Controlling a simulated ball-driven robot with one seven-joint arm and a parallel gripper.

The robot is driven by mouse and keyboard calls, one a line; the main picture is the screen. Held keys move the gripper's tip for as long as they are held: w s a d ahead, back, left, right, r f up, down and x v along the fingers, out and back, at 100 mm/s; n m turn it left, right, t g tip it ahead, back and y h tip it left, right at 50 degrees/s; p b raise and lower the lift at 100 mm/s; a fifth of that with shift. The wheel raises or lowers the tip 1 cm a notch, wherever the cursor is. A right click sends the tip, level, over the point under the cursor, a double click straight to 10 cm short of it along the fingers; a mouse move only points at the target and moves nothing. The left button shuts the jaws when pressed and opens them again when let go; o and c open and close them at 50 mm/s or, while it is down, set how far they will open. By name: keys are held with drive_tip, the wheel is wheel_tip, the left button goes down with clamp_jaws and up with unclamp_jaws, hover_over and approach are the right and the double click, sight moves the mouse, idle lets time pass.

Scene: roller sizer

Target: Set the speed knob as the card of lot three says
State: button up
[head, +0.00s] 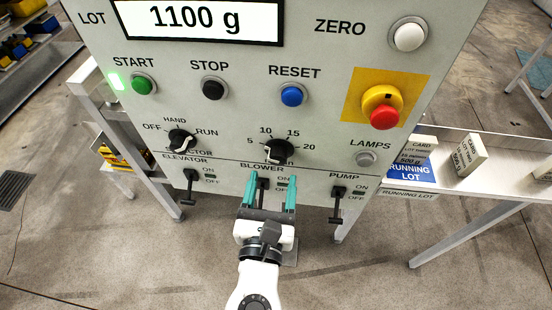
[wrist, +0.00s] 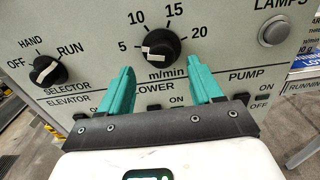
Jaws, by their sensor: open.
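The black speed knob (head: 278,151) sits on the grey panel under a scale marked 5, 10, 15 and 20. In the wrist view the speed knob (wrist: 159,48) shows a white pointer bar turned to the left, near the 5 side. My gripper (head: 272,190) is open and empty, in front of the panel just below the knob. In the wrist view its teal fingers (wrist: 161,78) stand apart, below and to either side of the knob, not closed on it. Cards stand on the shelf at right: one card (head: 412,150) and another card (head: 470,155); their lot lines are too small to read surely.
The selector knob (head: 180,141) is left of the speed knob; the lamps button (head: 365,158) is right. Elevator (head: 190,182) and pump (head: 338,195) levers stick out below. The red emergency stop (head: 383,112) is above right. The display (head: 198,18) reads 1100 g.

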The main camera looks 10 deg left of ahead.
sight(277, 161)
drive_tip(key=w, duration=0.5)
drive_tip(key=shift+w+d, duration=0.15)
drive_tip(key=shift+w, duration=0.25)
drive_tip(key=c, duration=1.1)
